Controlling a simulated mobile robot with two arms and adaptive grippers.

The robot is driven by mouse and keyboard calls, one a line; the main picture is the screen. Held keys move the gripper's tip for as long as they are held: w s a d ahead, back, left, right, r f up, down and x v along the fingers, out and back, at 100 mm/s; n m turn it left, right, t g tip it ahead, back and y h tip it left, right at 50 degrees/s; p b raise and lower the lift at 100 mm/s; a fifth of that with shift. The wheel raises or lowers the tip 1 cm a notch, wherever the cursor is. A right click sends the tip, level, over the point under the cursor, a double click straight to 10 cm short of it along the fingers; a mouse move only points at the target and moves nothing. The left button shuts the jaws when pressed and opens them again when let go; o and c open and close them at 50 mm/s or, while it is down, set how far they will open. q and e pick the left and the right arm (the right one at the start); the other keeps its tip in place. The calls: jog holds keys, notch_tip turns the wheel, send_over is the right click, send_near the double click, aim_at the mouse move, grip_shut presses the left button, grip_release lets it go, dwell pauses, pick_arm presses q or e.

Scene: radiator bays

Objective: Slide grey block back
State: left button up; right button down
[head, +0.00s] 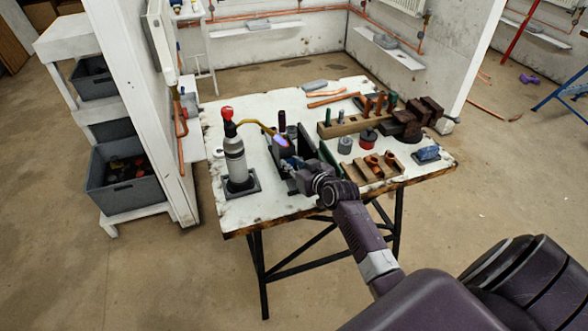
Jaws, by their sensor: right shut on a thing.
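My right gripper (289,166) reaches over the table's front edge into the dark holder (306,142) at the middle of the table. It is shut on what appears to be a grey block (282,151), mostly hidden by the fingers and the holder. A blue-violet flame-like tip shows right above the block, at the end of the torch's bent tube. Another flat grey piece (315,86) lies at the back of the table. My left gripper is not in view.
The torch bottle (235,160) with its red knob stands upright close left of my gripper. To the right are a wooden fitting rack (376,170), a red-and-black tin (368,137) and a blue item (429,153). Copper pipes (330,100) lie behind.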

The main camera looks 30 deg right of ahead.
jog(key=c, duration=1.7)
grip_release()
jog(key=shift+s+a, duration=0.1)
jog(key=shift+s, duration=0.05)
